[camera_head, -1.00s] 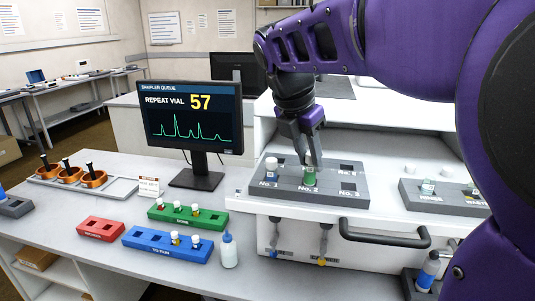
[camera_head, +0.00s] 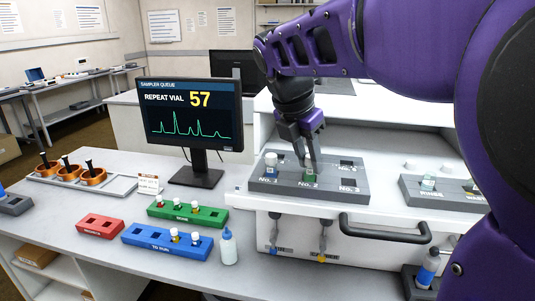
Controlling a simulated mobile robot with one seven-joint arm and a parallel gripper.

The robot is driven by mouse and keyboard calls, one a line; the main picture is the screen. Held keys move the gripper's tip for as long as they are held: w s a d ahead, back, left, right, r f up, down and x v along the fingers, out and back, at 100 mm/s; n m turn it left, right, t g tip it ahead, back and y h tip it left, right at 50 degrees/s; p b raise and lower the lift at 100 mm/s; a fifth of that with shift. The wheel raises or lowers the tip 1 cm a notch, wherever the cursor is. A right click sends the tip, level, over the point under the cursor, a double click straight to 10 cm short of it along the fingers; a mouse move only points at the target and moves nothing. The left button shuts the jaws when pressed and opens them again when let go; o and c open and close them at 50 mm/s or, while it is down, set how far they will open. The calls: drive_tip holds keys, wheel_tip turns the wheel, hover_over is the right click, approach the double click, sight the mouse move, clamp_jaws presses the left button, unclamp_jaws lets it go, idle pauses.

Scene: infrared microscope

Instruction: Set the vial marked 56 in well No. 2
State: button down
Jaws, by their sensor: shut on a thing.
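A grey sampler block (camera_head: 261,186) with numbered wells sits on the white instrument at centre right. My gripper (camera_head: 309,168) is over well No. 2, pointing down and shut on a vial (camera_head: 309,177). Only a green part of this vial shows between and below the fingers, right at the well. Its number cannot be read, and I cannot tell how deep it sits. A white-capped vial (camera_head: 271,160) stands in well No. 1. The well marked No. 3 (camera_head: 350,183) looks empty.
The monitor (camera_head: 196,117) reads "REPEAT VIAL 57". A green rack (camera_head: 214,218) and a blue TO RUN rack (camera_head: 145,236) hold capped vials. A red rack (camera_head: 100,227) looks empty. A rinse block (camera_head: 410,190) stands right; a handle (camera_head: 385,233) juts out in front.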

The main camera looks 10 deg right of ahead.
drive_tip(key=shift+f, duration=0.3)
drive_tip(key=shift+c, duration=0.8)
unclamp_jaws()
drive_tip(key=shift+r, duration=0.1)
drive_tip(key=shift+r+p, duration=0.65)
drive_tip(key=shift+r, duration=2.25)
